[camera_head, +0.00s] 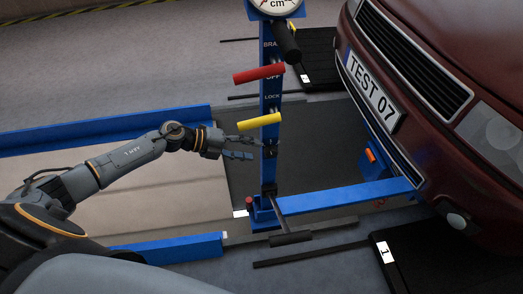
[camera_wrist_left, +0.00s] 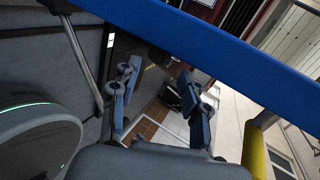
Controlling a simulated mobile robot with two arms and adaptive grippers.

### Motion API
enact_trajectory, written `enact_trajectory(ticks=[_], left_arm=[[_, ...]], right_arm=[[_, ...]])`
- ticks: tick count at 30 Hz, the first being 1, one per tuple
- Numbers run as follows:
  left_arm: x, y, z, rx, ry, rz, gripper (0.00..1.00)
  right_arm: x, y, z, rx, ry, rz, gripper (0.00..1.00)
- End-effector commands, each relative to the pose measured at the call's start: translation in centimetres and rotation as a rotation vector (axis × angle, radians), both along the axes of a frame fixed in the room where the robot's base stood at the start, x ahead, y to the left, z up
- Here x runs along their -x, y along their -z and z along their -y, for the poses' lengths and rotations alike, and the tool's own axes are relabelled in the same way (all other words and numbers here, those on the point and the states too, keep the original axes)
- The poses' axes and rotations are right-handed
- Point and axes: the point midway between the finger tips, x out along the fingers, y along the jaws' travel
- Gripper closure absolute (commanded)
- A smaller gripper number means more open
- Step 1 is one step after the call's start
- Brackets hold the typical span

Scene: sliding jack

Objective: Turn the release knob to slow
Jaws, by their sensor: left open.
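The blue jack column (camera_head: 268,100) stands upright in the middle of the head view. A yellow lever (camera_head: 260,121) and a red lever (camera_head: 259,74) stick out of it, beside the words LOCK and OFF. A small dark fitting (camera_head: 271,151) sits on the column below the yellow lever. I cannot tell which part is the release knob, and no "slow" mark is readable. My left gripper (camera_head: 246,148) is open and empty, just left of the column and below the yellow lever. In the left wrist view, the blue column (camera_wrist_left: 220,50) crosses above the open fingers (camera_wrist_left: 160,108), with the yellow lever (camera_wrist_left: 255,150) at right.
A round gauge (camera_head: 279,5) tops the column, with a black handle (camera_head: 286,42) below. A blue jack arm (camera_head: 345,195) reaches right under a dark red car (camera_head: 440,60). Blue rails (camera_head: 100,130) edge the pit. A black ramp (camera_head: 430,265) lies front right.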

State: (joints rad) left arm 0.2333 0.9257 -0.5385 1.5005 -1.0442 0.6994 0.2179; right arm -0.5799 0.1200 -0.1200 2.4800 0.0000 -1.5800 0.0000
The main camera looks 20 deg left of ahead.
Motion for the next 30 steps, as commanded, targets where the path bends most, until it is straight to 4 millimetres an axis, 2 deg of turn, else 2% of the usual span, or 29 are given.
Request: enact_trajectory(ticks=[14,25,30], left_arm=[[0.4,-0.2,-0.5,0.011,0.002,0.004,0.55],[1.4,1.3,-2.3,0.205,0.01,0.131,0.55],[0.8,1.5,-1.4,0.217,0.012,0.144,0.55]], right_arm=[[0.0,0.1,0.0,0.0,0.0,0.0,0.55],[-0.6,0.6,-0.2,-0.005,-0.002,0.028,0.55],[-1.0,0.6,-0.3,-0.01,-0.004,0.051,0.55]])
